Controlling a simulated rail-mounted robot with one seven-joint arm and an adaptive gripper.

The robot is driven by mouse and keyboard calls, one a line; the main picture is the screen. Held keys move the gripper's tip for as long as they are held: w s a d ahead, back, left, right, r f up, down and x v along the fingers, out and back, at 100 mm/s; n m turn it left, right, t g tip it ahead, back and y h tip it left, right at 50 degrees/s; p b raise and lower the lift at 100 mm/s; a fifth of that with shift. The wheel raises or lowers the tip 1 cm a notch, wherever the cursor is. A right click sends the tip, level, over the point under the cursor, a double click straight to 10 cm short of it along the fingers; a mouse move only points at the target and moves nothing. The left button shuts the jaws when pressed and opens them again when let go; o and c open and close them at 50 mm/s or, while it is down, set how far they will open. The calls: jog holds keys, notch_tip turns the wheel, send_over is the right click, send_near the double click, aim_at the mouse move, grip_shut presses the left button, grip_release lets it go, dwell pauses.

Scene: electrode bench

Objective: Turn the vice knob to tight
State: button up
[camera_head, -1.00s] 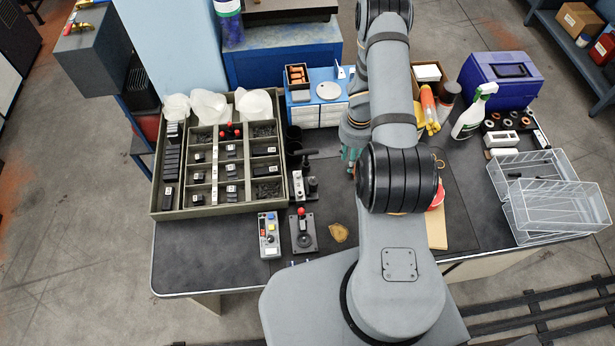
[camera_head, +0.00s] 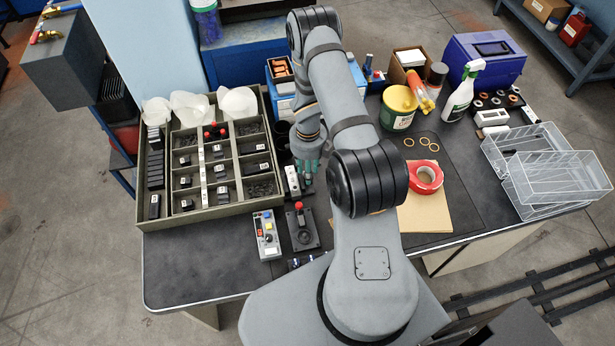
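The small vice (camera_head: 292,181) stands on the dark bench top, just right of the compartment tray. Only its pale left part shows clearly. Its knob is hidden or too small to make out behind my gripper. My gripper (camera_head: 307,178), with teal fingers, points down at the right side of the vice. I cannot tell whether the fingers touch the vice or knob, or whether they are open or shut.
The compartment tray (camera_head: 141,205) stands left. A control box (camera_head: 266,238) and a red-topped joystick (camera_head: 303,228) stand in front.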

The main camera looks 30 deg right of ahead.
jog(key=shift+d+f, duration=0.15)
jog(key=shift+f, duration=0.4)
jog(key=shift+a, duration=0.2)
jog(key=c, duration=0.3)
grip_shut()
jog(key=shift+o, duration=1.5)
grip_release()
